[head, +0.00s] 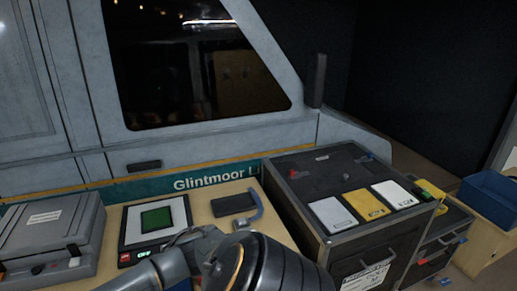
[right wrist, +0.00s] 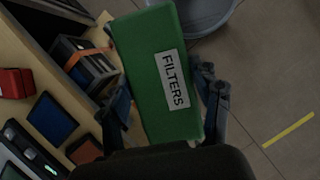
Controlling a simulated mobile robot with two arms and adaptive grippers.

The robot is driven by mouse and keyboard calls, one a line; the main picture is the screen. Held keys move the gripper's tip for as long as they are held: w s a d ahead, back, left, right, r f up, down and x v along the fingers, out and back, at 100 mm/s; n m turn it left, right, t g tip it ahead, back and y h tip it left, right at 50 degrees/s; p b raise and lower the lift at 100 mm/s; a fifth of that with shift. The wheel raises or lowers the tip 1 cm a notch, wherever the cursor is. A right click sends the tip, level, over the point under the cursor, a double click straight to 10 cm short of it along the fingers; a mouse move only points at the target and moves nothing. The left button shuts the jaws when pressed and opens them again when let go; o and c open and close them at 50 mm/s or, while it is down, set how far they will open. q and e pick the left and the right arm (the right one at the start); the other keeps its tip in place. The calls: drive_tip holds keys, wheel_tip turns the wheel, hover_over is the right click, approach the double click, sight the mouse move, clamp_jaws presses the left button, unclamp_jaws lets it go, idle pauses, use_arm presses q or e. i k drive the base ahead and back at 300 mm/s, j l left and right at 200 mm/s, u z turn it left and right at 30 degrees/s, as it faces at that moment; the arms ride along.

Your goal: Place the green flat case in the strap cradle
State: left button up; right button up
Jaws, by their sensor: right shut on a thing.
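The green flat case (right wrist: 150,60) carries a white "FILTERS" label and fills the middle of the right wrist view. My right gripper (right wrist: 165,95) is shut on it, with one finger on each long side. A dark open-framed holder with an orange strap (right wrist: 97,66), which looks like the strap cradle, stands on the wooden surface to the left of the case. The case is apart from it or overlaps its edge in the picture; I cannot tell the height between them. The head view shows neither the case nor the cradle. My left gripper is not in view.
In the head view, a grey hard case (head: 50,232), a green-screened device (head: 156,220) and a dark cabinet (head: 375,245) line the wall. A blue bin (head: 490,192) is at the right. In the right wrist view, a red object (right wrist: 14,83) and blue pad (right wrist: 52,118) lie left.

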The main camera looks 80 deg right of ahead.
sight(234, 205)
drive_tip(key=k+l, duration=0.2)
drive_tip(key=l, duration=0.2)
drive_tip(key=k+l, duration=0.25)
drive_tip(key=l, duration=0.15)
drive_tip(key=k+l, duration=0.2)
drive_tip(key=l, duration=0.2)
drive_tip(key=k+l, duration=0.45)
drive_tip(key=l, duration=0.3)
